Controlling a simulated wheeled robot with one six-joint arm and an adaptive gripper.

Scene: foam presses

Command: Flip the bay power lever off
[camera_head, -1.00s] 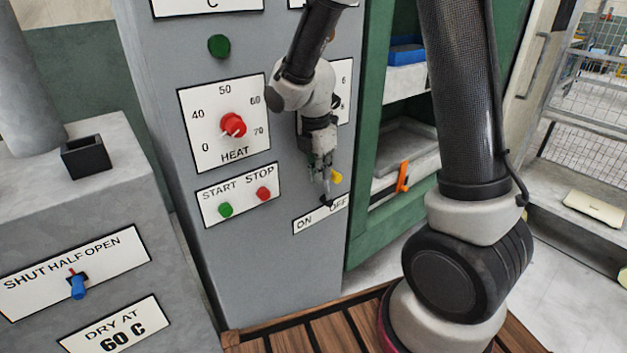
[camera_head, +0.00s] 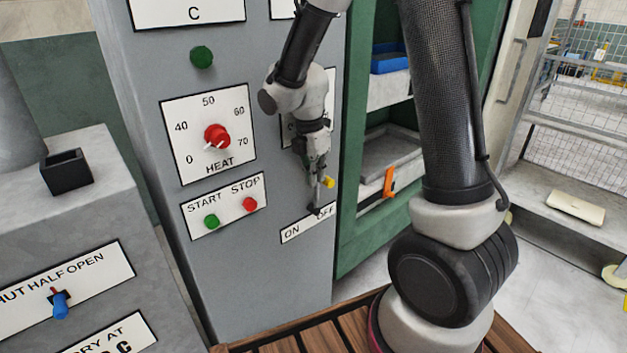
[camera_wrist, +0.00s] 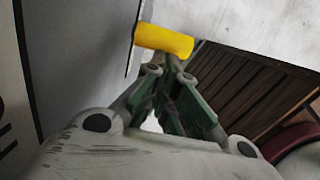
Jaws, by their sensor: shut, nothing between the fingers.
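The bay power lever shows as a yellow handle (camera_head: 328,182) on the grey panel, above the OFF end of the ON/OFF label (camera_head: 306,222). In the wrist view the yellow handle (camera_wrist: 165,40) lies across the top, just beyond my fingertips. My gripper (camera_head: 315,208) points down in front of the panel, just left of the handle. In the wrist view its green-grey fingers (camera_wrist: 172,72) are shut and empty. I cannot tell whether they touch the handle.
A red HEAT knob (camera_head: 217,136), a green START button (camera_head: 212,221) and a red STOP button (camera_head: 250,204) sit left of my gripper. A green press frame (camera_head: 352,215) with an orange handle (camera_head: 389,182) stands to the right. A blue lever (camera_head: 60,304) is at lower left.

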